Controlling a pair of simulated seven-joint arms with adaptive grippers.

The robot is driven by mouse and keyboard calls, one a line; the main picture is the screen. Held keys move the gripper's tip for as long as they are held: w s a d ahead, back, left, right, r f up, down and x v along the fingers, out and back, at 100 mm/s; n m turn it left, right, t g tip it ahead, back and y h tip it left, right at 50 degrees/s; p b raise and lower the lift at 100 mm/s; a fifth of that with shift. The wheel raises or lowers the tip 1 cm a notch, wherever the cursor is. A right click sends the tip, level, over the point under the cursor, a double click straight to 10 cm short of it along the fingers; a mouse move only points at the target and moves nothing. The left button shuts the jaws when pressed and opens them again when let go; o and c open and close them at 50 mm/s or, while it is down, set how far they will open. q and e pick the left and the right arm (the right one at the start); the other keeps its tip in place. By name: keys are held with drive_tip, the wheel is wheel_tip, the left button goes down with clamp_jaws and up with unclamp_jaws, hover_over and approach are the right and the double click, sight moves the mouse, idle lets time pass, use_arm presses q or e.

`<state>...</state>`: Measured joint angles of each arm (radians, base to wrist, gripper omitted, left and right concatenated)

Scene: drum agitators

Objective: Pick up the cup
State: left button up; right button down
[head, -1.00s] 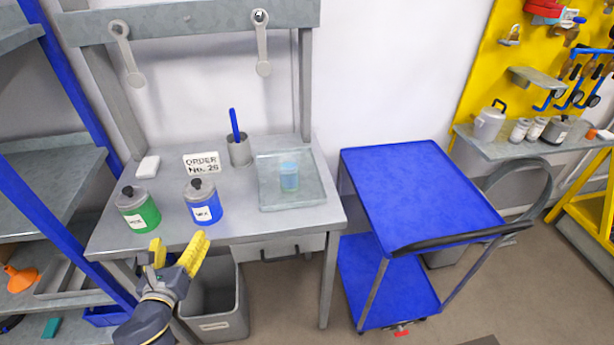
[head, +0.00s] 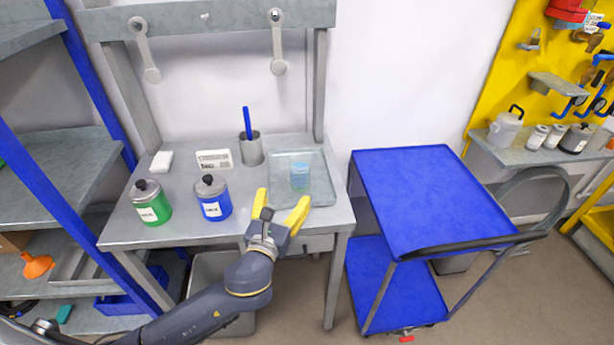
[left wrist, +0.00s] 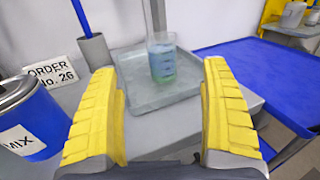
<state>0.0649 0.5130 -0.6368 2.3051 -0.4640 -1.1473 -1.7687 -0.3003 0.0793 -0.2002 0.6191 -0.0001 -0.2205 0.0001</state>
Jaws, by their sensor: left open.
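The cup (head: 300,175) is a clear beaker-like vessel with blue-tinted contents. It stands upright on a shallow tray (head: 325,195) at the right of the workbench. In the left wrist view the cup (left wrist: 162,62) shows between the fingers and beyond them, with a greenish lower part. My left gripper (head: 282,208) has yellow fingers spread apart and is empty. It is at the front edge of the bench, short of the cup and not touching it. My right gripper is not in view.
A blue can (head: 212,198) and a green can (head: 150,203) stand left of the gripper. A grey pen holder (head: 251,148) and an order sign (head: 214,160) are behind. A blue cart (head: 430,200) stands to the right. Bare bench lies between the blue can and tray.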

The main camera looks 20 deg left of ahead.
use_arm(q)
approach(302, 159)
drive_tip(key=shift+w+a+r, duration=0.1)
drive_tip(key=shift+w+r, duration=0.05)
drive_tip(key=shift+w, duration=0.9)
drive_tip(key=shift+w+f, duration=0.1)
drive_tip(key=shift+w, duration=1.2)
drive_tip(key=shift+w+f, duration=0.15)
drive_tip(key=shift+w, duration=1.15)
drive_tip(key=c, duration=1.5)
